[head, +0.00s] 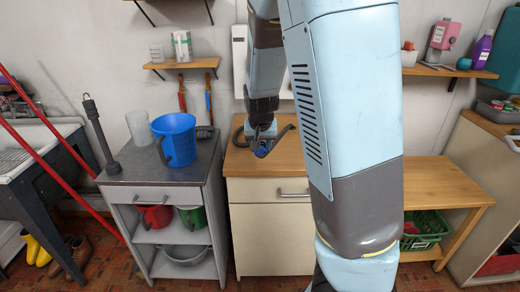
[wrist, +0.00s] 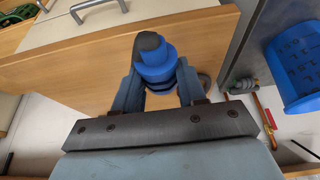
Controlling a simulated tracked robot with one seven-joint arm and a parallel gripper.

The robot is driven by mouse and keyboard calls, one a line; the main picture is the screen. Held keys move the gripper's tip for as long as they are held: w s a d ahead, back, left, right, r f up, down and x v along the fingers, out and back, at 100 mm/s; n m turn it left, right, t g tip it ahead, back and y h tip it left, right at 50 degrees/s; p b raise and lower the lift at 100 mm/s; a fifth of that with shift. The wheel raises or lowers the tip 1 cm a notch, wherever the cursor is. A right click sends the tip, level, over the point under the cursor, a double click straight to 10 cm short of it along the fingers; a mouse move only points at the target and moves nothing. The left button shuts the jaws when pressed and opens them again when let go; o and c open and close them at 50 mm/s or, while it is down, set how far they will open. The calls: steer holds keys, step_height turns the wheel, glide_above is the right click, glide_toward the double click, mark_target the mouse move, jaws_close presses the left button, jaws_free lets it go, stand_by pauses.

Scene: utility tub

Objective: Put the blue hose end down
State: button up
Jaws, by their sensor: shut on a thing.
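The blue hose end (wrist: 158,62) is between the two fingers of my gripper (wrist: 158,88) in the wrist view, with a dark grey part at its far tip. My gripper is shut on it. In the head view my gripper (head: 262,146) is low over the wooden top (head: 236,161) of the cream cabinet, left of my arm. The hose end is a small blue patch there, mostly hidden by the gripper. A dark hose (head: 238,136) shows beside the gripper. I cannot tell whether the hose end touches the wood.
A blue bucket (head: 175,137) stands on the grey cabinet top (head: 140,172) to the left, with a clear jar (head: 138,128) behind it. A lower wooden bench (head: 435,182) is at right, with a green basket (head: 425,228) beneath. My arm hides part of the wooden top.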

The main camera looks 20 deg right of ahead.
steer(key=s+r, duration=0.4)
steer(key=s, duration=0.4)
steer(key=shift+s, duration=0.35)
stand_by(0.7)
